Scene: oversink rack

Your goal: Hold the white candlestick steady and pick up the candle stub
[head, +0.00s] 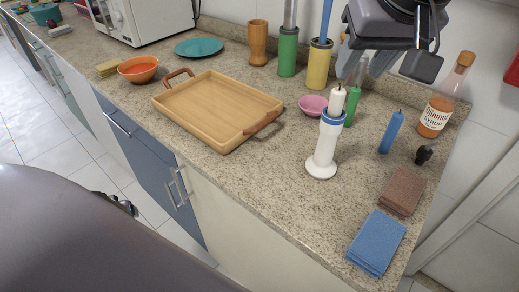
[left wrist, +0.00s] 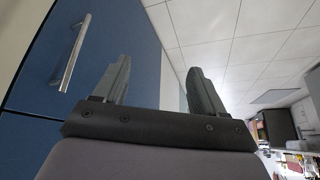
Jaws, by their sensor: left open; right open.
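The white candlestick (head: 321,152) stands upright on the granite counter, with a blue band near its top. The white candle stub (head: 337,101) sits upright in its top, with a dark wick. My right gripper (head: 388,66) is open and empty, above and to the right of the stub, apart from it; its far finger is partly hidden. My left gripper (left wrist: 160,85) is open and empty in the left wrist view, near a blue drawer front with a metal handle (left wrist: 75,52), away from the candlestick.
A wooden tray (head: 215,108) lies left of the candlestick. A pink bowl (head: 312,105), a green candle (head: 351,105) and a blue candle (head: 391,132) are close by. A syrup bottle (head: 437,115) stands at right. Brown (head: 402,192) and blue (head: 376,243) cloths lie near the front edge.

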